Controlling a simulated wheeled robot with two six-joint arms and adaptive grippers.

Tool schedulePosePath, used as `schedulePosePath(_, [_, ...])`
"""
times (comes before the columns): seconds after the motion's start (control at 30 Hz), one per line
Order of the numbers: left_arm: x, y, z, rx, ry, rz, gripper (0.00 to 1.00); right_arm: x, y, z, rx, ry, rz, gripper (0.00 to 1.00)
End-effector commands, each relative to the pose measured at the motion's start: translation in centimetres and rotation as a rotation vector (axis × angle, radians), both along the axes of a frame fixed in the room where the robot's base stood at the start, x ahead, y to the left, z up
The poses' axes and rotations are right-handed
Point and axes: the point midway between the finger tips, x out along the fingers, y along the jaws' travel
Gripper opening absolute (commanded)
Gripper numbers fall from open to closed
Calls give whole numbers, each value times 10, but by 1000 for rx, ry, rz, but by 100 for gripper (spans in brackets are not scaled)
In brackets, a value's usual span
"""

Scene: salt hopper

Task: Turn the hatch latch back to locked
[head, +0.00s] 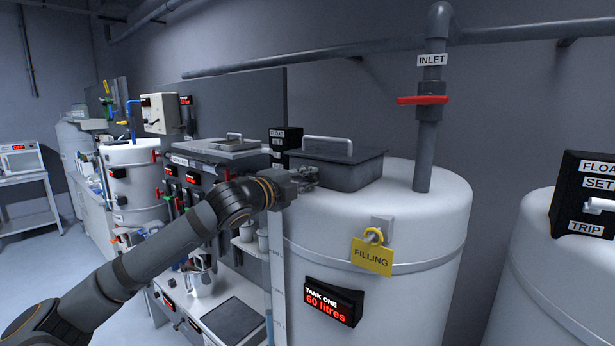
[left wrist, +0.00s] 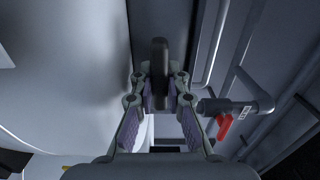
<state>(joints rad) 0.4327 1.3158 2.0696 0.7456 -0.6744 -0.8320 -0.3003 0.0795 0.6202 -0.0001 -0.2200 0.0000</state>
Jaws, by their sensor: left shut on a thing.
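The dark grey hatch (head: 352,173) with a pale bar handle (head: 327,143) lies closed on top of the white tank marked TANK ONE (head: 415,225). My left gripper (head: 312,177) reaches the hatch's left side. In the left wrist view its fingers (left wrist: 160,92) are shut on a dark upright bar, the hatch latch (left wrist: 160,62), standing against the dark hatch side (left wrist: 180,20). In the head view the gripper hides the latch, so I cannot tell its turn from there. My right gripper is in neither view.
A yellow FILLING tag (head: 371,257) hangs on the tank front above a red-lit display (head: 333,302). Another white tank (head: 555,275) is at right.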

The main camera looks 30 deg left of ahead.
Motion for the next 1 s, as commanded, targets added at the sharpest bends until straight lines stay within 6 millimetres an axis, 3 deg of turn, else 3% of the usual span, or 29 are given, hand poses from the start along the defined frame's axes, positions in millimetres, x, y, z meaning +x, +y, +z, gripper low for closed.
schedulePosePath(0.37, [0,0,-2,2,4,-1,0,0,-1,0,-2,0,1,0])
schedulePosePath(0.4, [0,0,-2,2,4,-1,17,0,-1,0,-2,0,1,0])
schedulePosePath(0.57, [0,0,-2,2,3,0,38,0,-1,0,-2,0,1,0])
schedulePosePath(1.0, [0,-1,-3,-37,5,-1,38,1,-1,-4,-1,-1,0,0])
